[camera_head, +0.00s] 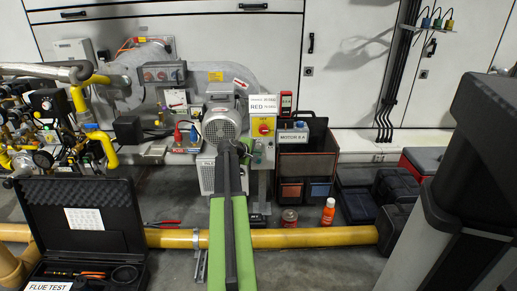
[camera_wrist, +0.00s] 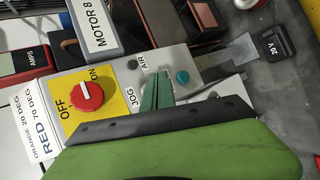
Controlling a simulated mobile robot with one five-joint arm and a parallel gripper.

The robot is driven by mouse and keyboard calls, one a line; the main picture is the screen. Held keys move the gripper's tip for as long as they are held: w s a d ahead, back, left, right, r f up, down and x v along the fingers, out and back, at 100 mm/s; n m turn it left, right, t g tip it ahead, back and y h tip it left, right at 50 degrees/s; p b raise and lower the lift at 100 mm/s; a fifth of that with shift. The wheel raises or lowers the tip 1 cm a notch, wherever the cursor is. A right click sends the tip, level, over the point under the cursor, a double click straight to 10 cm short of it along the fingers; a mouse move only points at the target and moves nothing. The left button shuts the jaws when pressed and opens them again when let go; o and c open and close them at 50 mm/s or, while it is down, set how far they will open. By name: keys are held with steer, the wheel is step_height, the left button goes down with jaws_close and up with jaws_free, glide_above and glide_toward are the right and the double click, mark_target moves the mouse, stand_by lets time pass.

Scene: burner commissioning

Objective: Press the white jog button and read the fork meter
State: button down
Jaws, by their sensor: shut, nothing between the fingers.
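A grey control box (camera_head: 263,150) shows right of the motor, with a red rotary knob on a yellow plate (camera_head: 264,128). In the wrist view the knob (camera_wrist: 86,96) sits between OFF and ON, and a JOG label (camera_wrist: 132,101) lies beside my fingers. My gripper (camera_wrist: 158,88) is shut and empty, its green fingertips over the box face by that label. The white jog button is not visible; my fingers may hide it. Contact cannot be told. A red and black meter (camera_head: 286,103), likely the fork meter, stands right of the box; its AMPS label (camera_wrist: 32,58) shows, its reading is illegible.
A teal button (camera_wrist: 182,77) and a small black button (camera_wrist: 132,64) are close to my fingers. A yellow pipe (camera_head: 310,237) crosses the floor. An open black case (camera_head: 80,225) is at left, a black toolbox (camera_head: 307,160) right of the box.

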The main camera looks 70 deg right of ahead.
mark_target(258, 146)
steer(key=shift+w+d, duration=0.35)
steer(key=shift+d, duration=0.55)
stand_by(1.3)
steer(key=shift+w+d, duration=0.25)
steer(key=shift+d, duration=0.1)
